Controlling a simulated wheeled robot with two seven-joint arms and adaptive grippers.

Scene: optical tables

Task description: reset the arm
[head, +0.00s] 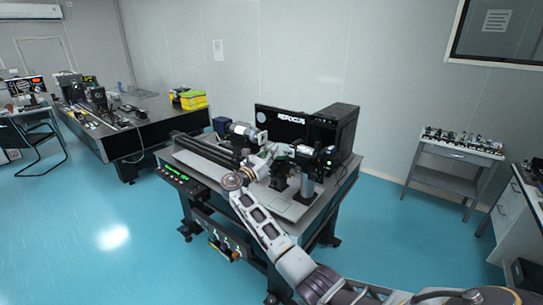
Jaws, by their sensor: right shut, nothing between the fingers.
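My right arm (265,232) comes in from the lower right and reaches over the near optical table (295,232). It bends near the table's front edge, and its far part points toward the instruments. My right gripper (287,151) is small in the head view, at the arm's far end, close to the optical mounts. It is shut with nothing in it. Its fingertips are hard to make out against the dark parts behind, and I cannot tell whether it touches them. My left gripper is not in view.
A monitor (279,123) and a black computer case (337,130) stand at the table's back. A post mount (304,188) is close to my gripper. Another optical table (150,110) stands at the back left, a small cart (445,178) at the right. Blue floor (95,220) at left is clear.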

